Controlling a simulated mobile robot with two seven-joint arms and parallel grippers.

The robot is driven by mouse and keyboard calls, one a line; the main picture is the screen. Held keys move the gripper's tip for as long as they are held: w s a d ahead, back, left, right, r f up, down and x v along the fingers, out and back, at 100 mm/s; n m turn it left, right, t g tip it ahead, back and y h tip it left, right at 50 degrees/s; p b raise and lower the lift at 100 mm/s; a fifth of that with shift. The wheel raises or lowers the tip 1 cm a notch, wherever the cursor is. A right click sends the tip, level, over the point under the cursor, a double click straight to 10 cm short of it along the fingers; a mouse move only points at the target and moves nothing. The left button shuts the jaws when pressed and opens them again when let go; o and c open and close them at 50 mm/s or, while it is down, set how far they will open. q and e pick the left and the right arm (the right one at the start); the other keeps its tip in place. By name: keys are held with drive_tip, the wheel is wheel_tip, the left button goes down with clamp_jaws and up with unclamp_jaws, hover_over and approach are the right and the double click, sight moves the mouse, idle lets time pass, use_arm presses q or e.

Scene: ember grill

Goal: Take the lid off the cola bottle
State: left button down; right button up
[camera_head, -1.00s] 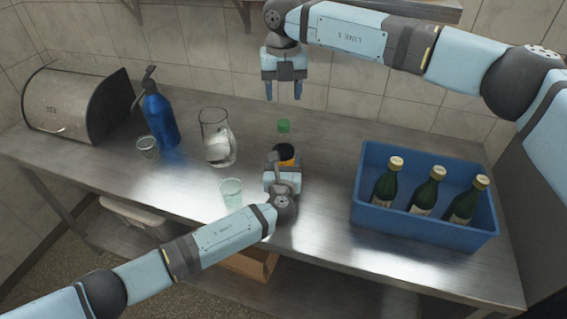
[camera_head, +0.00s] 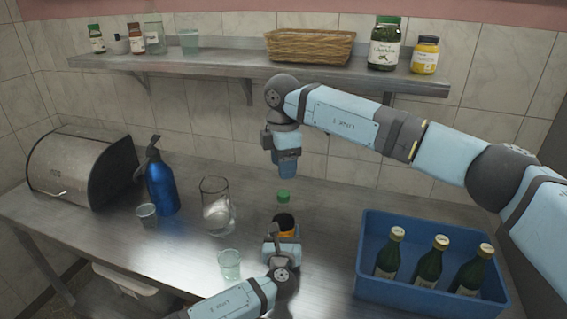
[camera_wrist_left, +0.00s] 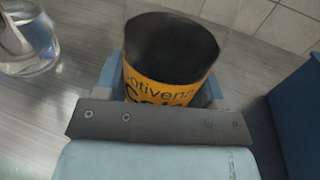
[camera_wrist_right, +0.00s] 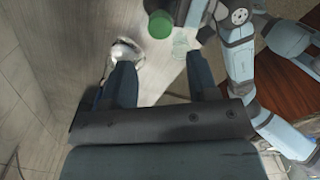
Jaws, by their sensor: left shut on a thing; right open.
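The cola bottle (camera_head: 284,221) stands upright on the counter, with dark contents and an orange label. Its green lid (camera_head: 283,196) sits on top; the clear neck is hard to make out. My left gripper (camera_head: 283,243) is shut on the bottle low at its body, and the label (camera_wrist_left: 165,88) shows between the fingers in the left wrist view. My right gripper (camera_head: 287,174) is open and empty, pointing down a little above the lid. In the right wrist view the lid (camera_wrist_right: 160,25) lies beyond the fingertips, apart from them.
A glass pitcher (camera_head: 217,208), a blue siphon (camera_head: 161,188) and two glasses (camera_head: 229,264) (camera_head: 147,214) stand left of the bottle. A blue crate (camera_head: 395,221) with green bottles is at right. A wall shelf (camera_head: 225,66) with jars and a basket (camera_head: 310,46) hangs above.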

sight(283, 193)
drive_tip(key=shift+m, duration=1)
drive_tip(key=shift+f+m, duration=0.2)
drive_tip(key=shift+m, duration=0.1)
wheel_tip(283, 193, down, 8)
drive_tip(key=shift+r, duration=0.2)
drive_tip(key=c, duration=0.9)
drive_tip(key=n, duration=0.3)
drive_tip(key=shift+n, duration=0.4)
drive_tip(key=shift+c, duration=0.2)
drive_tip(key=n, duration=1)
drive_tip(key=shift+r+n, duration=0.1)
drive_tip(key=shift+n, duration=0.3)
drive_tip(key=n, duration=1.2)
drive_tip(key=shift+n, duration=0.4)
drive_tip(key=n, duration=1.2)
drive_tip(key=shift+n, duration=0.3)
drive_tip(key=n, duration=1.4)
drive_tip(key=shift+r, duration=0.1)
